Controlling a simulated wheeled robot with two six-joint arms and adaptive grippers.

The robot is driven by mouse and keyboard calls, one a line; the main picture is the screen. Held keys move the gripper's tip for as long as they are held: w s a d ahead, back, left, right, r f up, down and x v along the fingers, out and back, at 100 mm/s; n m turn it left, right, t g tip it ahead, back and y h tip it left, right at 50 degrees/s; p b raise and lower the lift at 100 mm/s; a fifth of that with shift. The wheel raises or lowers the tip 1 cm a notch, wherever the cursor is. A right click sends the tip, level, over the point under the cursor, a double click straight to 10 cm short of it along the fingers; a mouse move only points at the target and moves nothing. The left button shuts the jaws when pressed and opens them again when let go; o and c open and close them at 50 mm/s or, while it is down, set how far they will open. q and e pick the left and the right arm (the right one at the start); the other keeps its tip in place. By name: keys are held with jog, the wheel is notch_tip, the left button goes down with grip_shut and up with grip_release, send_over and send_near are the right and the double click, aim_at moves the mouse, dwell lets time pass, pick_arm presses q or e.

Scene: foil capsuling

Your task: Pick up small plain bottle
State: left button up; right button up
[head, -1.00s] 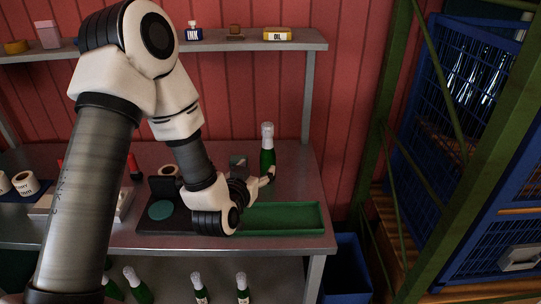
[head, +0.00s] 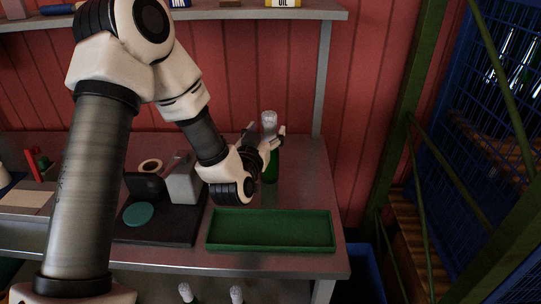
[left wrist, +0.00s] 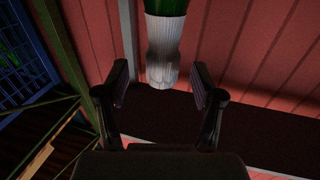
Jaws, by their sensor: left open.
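A green bottle (head: 271,168) with a pale silver foil top stands upright on the metal bench, behind the green tray. My left gripper (head: 266,132) is at the height of its neck, with its fingers open around or just in front of the foil; the depth is hard to tell here. In the left wrist view the bottle's foil top (left wrist: 162,55) appears upside down, its tip near the gap between the open fingers of my left gripper (left wrist: 160,84). Neither finger visibly touches it. My right gripper is not in view.
The empty green tray (head: 270,247) lies at the bench's front right. A dark stand with a teal disc (head: 138,215) and a grey block (head: 184,186) are to its left. More bottles (head: 236,293) stand below. A shelf (head: 225,14) runs along the red wall.

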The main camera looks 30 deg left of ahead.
aim_at(267, 125)
pick_arm(q)
jog(key=w, duration=0.1)
jog(key=w+a+r+p, duration=0.1)
jog(key=w, duration=0.1)
jog(key=shift+a+p, duration=0.2)
jog(key=shift+p, duration=0.1)
jog(key=shift+w+a+f, duration=0.1)
jog(key=shift+w+f, duration=0.2)
jog(key=shift+w, duration=0.15)
jog(key=shift+s+r, duration=0.1)
grip_shut()
jog(key=shift+r, duration=0.1)
